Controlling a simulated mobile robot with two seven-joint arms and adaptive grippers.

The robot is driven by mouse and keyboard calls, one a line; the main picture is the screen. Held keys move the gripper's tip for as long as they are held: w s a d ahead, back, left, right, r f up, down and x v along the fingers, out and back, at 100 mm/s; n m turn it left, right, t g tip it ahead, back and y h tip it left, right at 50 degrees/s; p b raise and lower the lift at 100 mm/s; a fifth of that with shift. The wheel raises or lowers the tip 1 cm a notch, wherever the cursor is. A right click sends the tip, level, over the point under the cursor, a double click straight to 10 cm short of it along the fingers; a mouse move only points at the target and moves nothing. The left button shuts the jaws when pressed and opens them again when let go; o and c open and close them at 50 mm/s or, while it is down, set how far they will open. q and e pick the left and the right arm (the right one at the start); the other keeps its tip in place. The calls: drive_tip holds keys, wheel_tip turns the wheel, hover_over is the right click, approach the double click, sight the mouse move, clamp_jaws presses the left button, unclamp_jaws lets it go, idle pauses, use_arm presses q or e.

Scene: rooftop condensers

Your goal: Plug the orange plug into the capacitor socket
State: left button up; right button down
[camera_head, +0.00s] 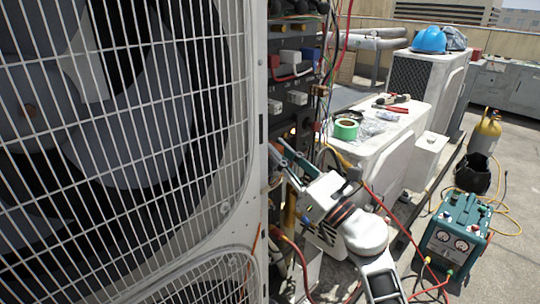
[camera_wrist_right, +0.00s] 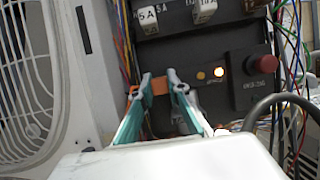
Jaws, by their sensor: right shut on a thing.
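My right gripper (camera_head: 283,152) reaches into the open wiring bay at the side of the large condenser (camera_head: 258,110). In the right wrist view its teal fingers (camera_wrist_right: 160,80) are closed on the orange plug (camera_wrist_right: 159,87), which shows as a small orange block between and just beside the fingertips. The plug is in front of the dark panel (camera_wrist_right: 190,50); I cannot tell whether it touches anything there. I cannot make out the capacitor socket; the fingers and plug cover part of the panel. My left gripper is not in view.
The panel carries white fuse blocks (camera_wrist_right: 147,20), a lit amber lamp (camera_wrist_right: 218,72) and a red button (camera_wrist_right: 267,63). Loose coloured wires (camera_wrist_right: 299,60) hang at its right. The fan grille (camera_head: 130,130) stands close on the left. A teal gauge unit (camera_head: 455,232) stands on the floor.

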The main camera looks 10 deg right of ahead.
drive_tip(key=shift+w+a, duration=0.25)
drive_tip(key=shift+w, duration=0.15)
idle(0.3)
drive_tip(key=c, duration=1.9)
unclamp_jaws()
